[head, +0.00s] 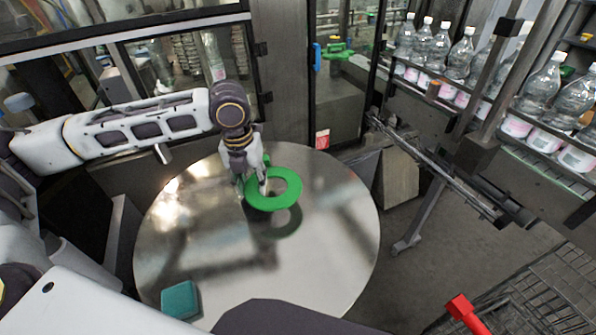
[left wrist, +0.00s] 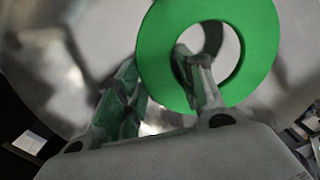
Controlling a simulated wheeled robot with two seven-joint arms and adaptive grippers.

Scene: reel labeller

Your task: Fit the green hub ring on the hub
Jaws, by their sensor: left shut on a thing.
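The green hub ring (head: 272,204) is a flat, wide ring with a round hole, above the shiny round table in the head view. Its dark shadow lies apart from it on the table, so it seems to be held clear of the surface. My left gripper (head: 254,187) is shut on the ring's left side. In the left wrist view, one finger of the left gripper (left wrist: 156,62) reaches into the hole of the green ring (left wrist: 258,48) and the other is outside the rim. I cannot make out the hub in either view. My right gripper is not in view.
The round metal table (head: 190,235) is mostly bare, with a teal block (head: 180,299) at its front left edge. Shelves of bottles (head: 460,53) and a metal rail (head: 440,172) stand to the right. A wire cart (head: 545,290) with a red handle is at the lower right.

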